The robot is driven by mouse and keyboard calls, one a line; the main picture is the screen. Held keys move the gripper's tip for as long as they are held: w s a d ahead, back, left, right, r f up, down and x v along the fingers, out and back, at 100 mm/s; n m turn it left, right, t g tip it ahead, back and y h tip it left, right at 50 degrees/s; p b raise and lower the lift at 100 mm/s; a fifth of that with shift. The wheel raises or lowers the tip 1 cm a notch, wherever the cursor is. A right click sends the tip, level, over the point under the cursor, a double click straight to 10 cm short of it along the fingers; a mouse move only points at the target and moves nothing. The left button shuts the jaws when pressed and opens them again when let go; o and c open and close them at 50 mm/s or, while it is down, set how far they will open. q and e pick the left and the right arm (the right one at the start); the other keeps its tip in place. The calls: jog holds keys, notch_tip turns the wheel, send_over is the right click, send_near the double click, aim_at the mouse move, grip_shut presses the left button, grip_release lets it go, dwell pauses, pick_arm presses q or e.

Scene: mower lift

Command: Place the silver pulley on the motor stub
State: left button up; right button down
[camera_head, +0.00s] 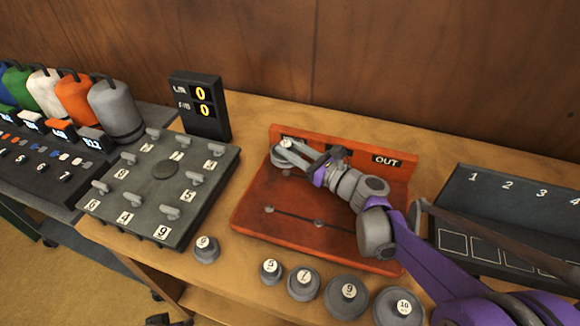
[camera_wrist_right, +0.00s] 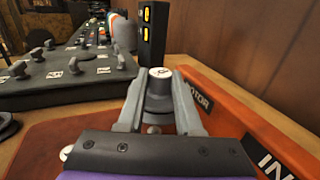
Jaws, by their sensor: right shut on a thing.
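My right gripper (camera_head: 288,153) is shut on a silver pulley (camera_head: 282,149) with a pale top label, at the back left of the orange-red board (camera_head: 290,245). In the right wrist view my right gripper (camera_wrist_right: 160,95) has its fingers on both sides of the silver pulley (camera_wrist_right: 160,88), which looks upright. The word MOTOR (camera_wrist_right: 198,97) shows on the board's back wall beside it. The motor stub is hidden, so I cannot tell whether the pulley sits on it or above it. My left gripper is not in view.
A grey pegboard (camera_head: 163,170) and a black display (camera_head: 203,106) reading zeros stand left. A dark numbered tray (camera_head: 455,197) lies right. Two small posts or heads (camera_head: 319,223) show on the board.

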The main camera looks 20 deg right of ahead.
jog(key=shift+f+b, duration=0.5)
jog(key=shift+f, duration=2.3)
jog(key=shift+f, duration=0.2)
jog(key=c, duration=0.6)
grip_release()
jog(key=shift+r, duration=0.15)
jog(key=shift+s+d+r, duration=0.1)
jog(key=shift+s+d, duration=0.05)
jog(key=shift+s, duration=0.05)
jog(key=v, duration=0.7)
